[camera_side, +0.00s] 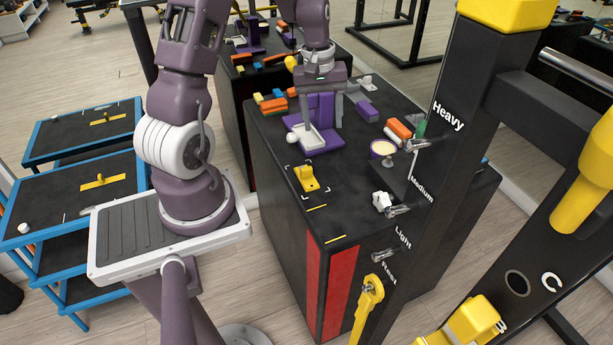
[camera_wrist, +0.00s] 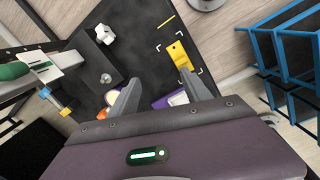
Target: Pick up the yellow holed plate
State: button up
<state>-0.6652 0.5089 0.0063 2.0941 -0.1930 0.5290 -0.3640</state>
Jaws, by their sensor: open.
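A yellow holed plate (camera_side: 307,178) lies on the black box top, inside white corner marks near the left edge. In the wrist view the yellow plate (camera_wrist: 179,54) lies beyond the fingertips, slightly right of centre, with dark holes in it. My gripper (camera_side: 323,112) is over the purple part of the box top, farther back than the plate and apart from it. In the wrist view my gripper (camera_wrist: 160,84) has its two fingers spread, with nothing held between them.
A purple stand with a white tray (camera_side: 307,136) is close to my gripper. A white knob (camera_side: 381,201) and a cup (camera_side: 383,149) stand to the right. The dark rack post (camera_side: 450,150) rises at the right. Bare black surface surrounds the plate.

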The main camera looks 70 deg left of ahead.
aim_at(306, 168)
jog(key=s+a+f+n, duration=0.1)
jog(key=f, duration=0.5)
jog(key=a+f+n, duration=0.1)
jog(key=f, duration=0.4)
jog(key=s+a+f+n+g+h, duration=0.1)
jog(key=f, duration=0.5)
jog(key=shift+s+a+f+n, duration=0.35)
jog(key=shift+n, duration=0.05)
grip_shut()
